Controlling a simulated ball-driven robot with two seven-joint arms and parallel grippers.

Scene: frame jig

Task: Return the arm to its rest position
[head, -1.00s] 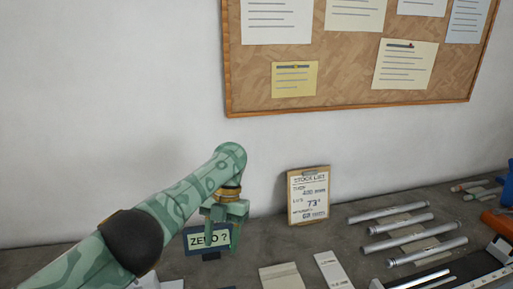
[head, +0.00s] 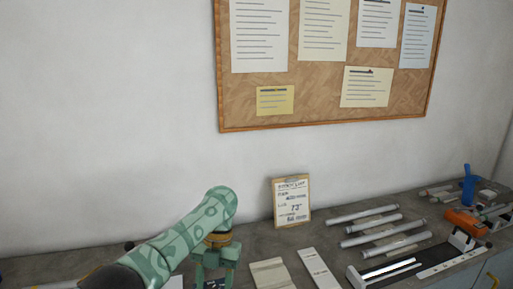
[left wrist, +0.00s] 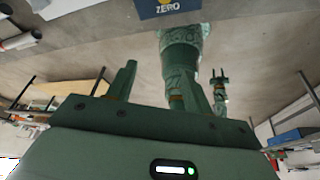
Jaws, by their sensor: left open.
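My left arm reaches in from the lower left in the head view, a green patterned arm with a brass-coloured ring at the wrist. Its gripper (head: 214,275) points down near the bottom edge, over the grey bench (head: 240,250). Its fingers stand apart with nothing between them. In the left wrist view the same gripper (left wrist: 160,85) shows two spread green fingers. Beyond them is another green arm with a small gripper (left wrist: 219,80), seemingly my right one; its jaw state is too small to judge. My right arm is not in the head view.
A stock-list clipboard (head: 291,201) leans on the wall. Flat pale pieces (head: 318,268) and several metal tubes (head: 372,228) lie right of the gripper. An orange tool (head: 466,222) is farther right. A blue ZERO sign (left wrist: 168,8) shows in the wrist view.

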